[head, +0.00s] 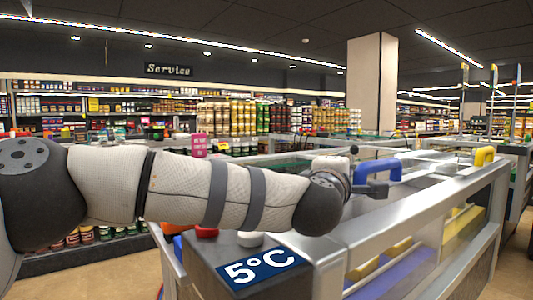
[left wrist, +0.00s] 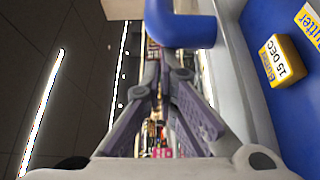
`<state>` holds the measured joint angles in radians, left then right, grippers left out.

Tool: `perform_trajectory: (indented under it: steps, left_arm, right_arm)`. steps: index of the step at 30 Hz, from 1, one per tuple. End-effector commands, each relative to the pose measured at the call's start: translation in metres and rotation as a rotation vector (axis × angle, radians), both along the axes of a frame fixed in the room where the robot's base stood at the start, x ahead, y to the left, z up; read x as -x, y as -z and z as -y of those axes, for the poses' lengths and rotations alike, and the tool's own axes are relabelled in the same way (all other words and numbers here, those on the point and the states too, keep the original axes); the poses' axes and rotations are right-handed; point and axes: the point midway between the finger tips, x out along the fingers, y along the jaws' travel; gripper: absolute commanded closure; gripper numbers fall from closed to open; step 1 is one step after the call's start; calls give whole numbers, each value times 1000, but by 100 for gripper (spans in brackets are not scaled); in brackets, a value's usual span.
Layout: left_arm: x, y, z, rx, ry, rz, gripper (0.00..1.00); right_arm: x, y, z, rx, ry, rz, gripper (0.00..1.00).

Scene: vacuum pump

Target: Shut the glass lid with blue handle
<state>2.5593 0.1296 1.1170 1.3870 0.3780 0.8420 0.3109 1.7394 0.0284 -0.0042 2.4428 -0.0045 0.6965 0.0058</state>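The blue handle (head: 381,171) stands on the top frame of the glass-lidded cooler in the head view. It also shows large at the top of the left wrist view (left wrist: 180,28). The glass lid (head: 425,172) carrying it is pale, and its edges are hard to make out. My left gripper (head: 374,189) is beside the handle's lower part, its arm coming in from the left. My right gripper is not in view.
A yellow handle (head: 484,156) sits farther right on the cooler. The cooler's metal rim (head: 410,212) runs below my gripper. Yellow butter packs (left wrist: 280,60) lie on a blue surface inside. A 5°C sign (head: 262,268) is on the near corner. Stocked shelves stand behind.

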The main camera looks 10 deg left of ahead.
Motion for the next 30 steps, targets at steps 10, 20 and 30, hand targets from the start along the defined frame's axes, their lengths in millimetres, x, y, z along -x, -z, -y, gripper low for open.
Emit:
perform_trajectory:
  steps: [10, 20, 30]
  left_arm:
    - [42, -3, 53, 0, 4, 2, 100]
    - [53, 1, 65, -1, 5, -2, 100]
    - [54, 2, 66, -1, 9, -4, 100]
  right_arm:
    - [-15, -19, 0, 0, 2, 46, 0]
    - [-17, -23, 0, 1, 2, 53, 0]
    - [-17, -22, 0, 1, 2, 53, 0]
